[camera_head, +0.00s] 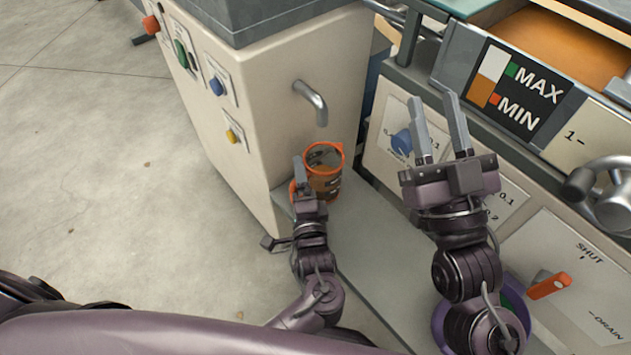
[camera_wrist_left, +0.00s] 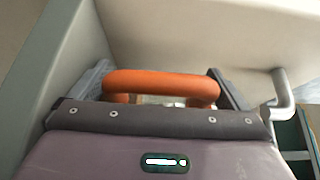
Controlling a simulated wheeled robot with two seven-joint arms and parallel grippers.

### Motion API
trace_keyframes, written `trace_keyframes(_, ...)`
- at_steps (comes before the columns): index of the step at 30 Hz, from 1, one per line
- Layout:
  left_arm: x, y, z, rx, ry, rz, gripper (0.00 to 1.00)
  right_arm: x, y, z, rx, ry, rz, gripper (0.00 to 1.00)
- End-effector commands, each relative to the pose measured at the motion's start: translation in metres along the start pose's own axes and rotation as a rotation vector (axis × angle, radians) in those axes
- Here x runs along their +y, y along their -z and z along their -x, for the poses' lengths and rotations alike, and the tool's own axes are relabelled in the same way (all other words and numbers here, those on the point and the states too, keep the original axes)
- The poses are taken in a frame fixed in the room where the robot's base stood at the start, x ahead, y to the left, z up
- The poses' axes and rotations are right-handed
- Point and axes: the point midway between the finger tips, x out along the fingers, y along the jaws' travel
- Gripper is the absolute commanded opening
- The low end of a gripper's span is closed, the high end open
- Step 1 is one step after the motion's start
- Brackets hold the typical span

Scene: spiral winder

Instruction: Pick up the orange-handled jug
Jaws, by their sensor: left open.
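The jug (camera_head: 325,185) has an orange rim and handle and brownish contents; it stands upright on the ledge under the bent metal spout. My left gripper (camera_head: 301,172) is at the jug's handle side and hides part of it. In the left wrist view the orange handle (camera_wrist_left: 160,83) lies across the space between the two fingers of my left gripper, which is open; contact cannot be told. My right gripper (camera_head: 432,98) is open and empty, well to the right of the jug, in front of the machine panel.
The spout (camera_head: 312,100) juts from the beige cabinet (camera_head: 265,95) just above the jug. A panel with a blue knob (camera_head: 401,141) is close behind my right gripper. An orange drain lever (camera_head: 549,286) is at lower right. The floor (camera_head: 110,180) at left is clear.

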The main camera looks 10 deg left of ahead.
Motion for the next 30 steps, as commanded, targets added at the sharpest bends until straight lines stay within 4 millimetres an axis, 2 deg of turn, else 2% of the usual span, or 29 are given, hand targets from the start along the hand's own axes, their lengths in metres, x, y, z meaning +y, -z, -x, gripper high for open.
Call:
trace_keyframes(9,-0.0003,-0.0003,-0.0029,0.0,0.0,0.0,0.97,0.0001,0.0059,-0.0007,0.027,0.0,0.001,0.34)
trace_keyframes(21,-0.0001,-0.0003,-0.0026,-0.001,0.0,0.0,0.46,0.0001,0.0058,-0.0007,0.026,0.0,0.001,0.34)
trace_keyframes(30,-0.0018,-0.0001,-0.0028,-0.001,0.002,0.001,0.46,0.0001,0.0054,-0.001,0.022,0.0,0.001,0.34)
